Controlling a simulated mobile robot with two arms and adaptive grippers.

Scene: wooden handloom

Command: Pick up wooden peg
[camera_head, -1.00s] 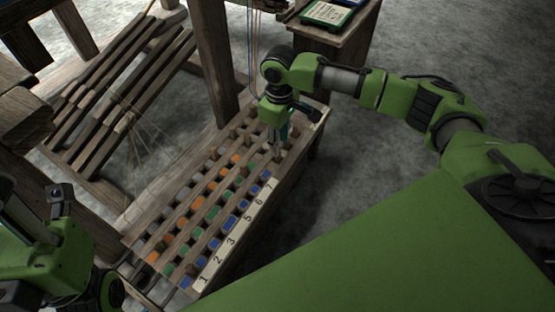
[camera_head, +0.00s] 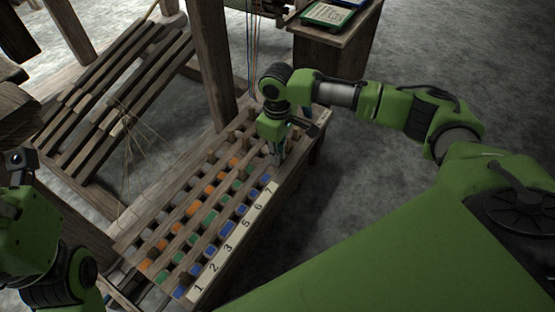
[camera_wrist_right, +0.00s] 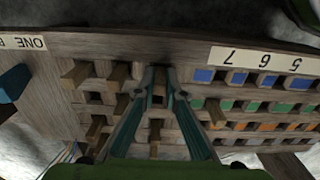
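Several short wooden pegs stand in the slotted rack (camera_head: 222,160); the right wrist view shows one peg at the upper left (camera_wrist_right: 75,73) and another right of the fingers (camera_wrist_right: 215,112). My right gripper (camera_head: 276,160) points down at the rack's far end, above the numbered strip. In the right wrist view its two teal fingers (camera_wrist_right: 161,72) slope together with a narrow gap at the tips. A brown wooden piece, seemingly a peg (camera_wrist_right: 159,90), shows between them; contact cannot be made out. My left arm is at the left edge, its fingers not clearly visible.
The rack holds rows of blue, green and orange blocks beside a numbered strip (camera_head: 236,240). A loom post (camera_head: 212,65) and slatted pedals (camera_head: 115,100) stand to the left. A small wooden stand (camera_head: 335,50) with a green-framed board is behind. Open floor lies right of the rack.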

